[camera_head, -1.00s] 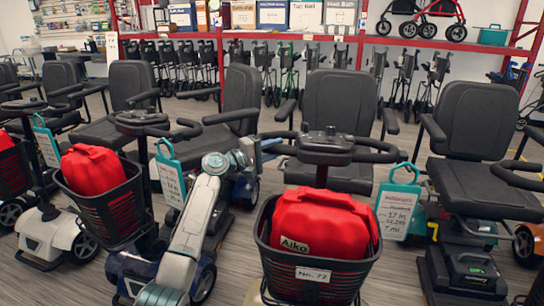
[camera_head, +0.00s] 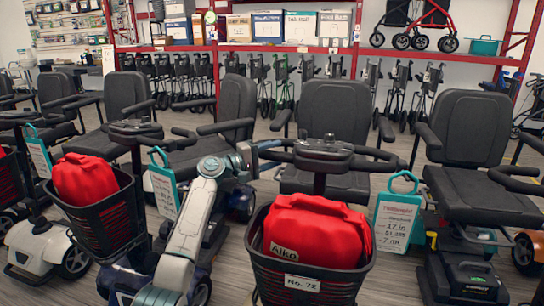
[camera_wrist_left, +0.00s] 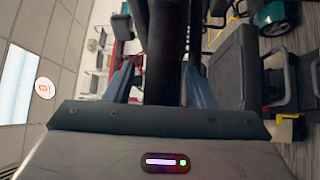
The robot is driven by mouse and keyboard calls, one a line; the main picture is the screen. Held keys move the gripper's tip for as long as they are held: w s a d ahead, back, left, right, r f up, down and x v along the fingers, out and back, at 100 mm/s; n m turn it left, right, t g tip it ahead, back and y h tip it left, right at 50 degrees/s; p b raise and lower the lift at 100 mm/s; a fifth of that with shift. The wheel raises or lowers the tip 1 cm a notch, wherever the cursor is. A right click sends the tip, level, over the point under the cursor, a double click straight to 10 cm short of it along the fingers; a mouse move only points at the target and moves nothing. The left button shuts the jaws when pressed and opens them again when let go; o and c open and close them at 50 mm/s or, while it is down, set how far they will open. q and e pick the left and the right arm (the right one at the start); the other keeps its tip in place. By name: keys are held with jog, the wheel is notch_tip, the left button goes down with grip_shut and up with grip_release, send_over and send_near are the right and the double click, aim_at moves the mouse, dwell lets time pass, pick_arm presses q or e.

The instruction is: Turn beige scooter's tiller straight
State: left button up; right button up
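The scooter front centre has a black tiller head (camera_head: 324,154) with a looped handlebar and a black basket (camera_head: 310,280) labelled No. 72. A red bag (camera_head: 318,232) sits in the basket. Its body is mostly hidden below, so its beige colour barely shows. The tiller and basket look slightly turned. My left gripper (camera_head: 266,157) is at the left end of this handlebar. In the left wrist view its two blue fingers (camera_wrist_left: 163,85) stand either side of a black bar (camera_wrist_left: 165,50), with a slim gap beside the left finger. My right gripper is not in view.
A scooter with a red bag (camera_head: 87,178) in its basket stands close on the left, beside my left arm. A black seat (camera_head: 470,130) is on the right. Rollators line the back shelf.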

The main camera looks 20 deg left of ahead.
pick_arm(q)
jog(key=shift+a, duration=0.1)
jog(key=v, duration=1)
jog(key=shift+s+a, duration=0.2)
jog(key=shift+s, duration=0.1)
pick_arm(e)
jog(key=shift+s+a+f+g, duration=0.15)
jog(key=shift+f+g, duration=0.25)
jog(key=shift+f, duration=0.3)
pick_arm(q)
jog(key=shift+f, duration=0.1)
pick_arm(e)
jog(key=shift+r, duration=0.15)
